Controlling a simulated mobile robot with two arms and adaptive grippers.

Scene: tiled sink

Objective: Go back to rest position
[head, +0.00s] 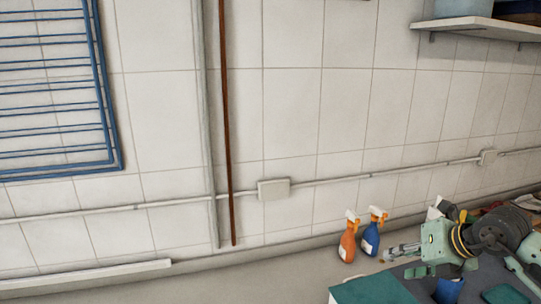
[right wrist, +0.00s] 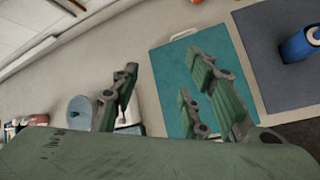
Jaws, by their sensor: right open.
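My right gripper (head: 430,258) is at the lower right of the head view, over the counter, with my arm coming in from the right. In the right wrist view its two green fingers (right wrist: 163,92) stand wide apart with nothing between them. The teal board (right wrist: 165,65) lies below and beyond the fingers; its corner also shows at the bottom of the head view (head: 368,291). My left gripper is in neither view.
An orange spray bottle (head: 348,243) and a blue spray bottle (head: 371,240) stand by the tiled wall, left of my right gripper. A blue container (right wrist: 298,46) stands on a dark grey surface (right wrist: 270,80). The counter left of the bottles looks clear.

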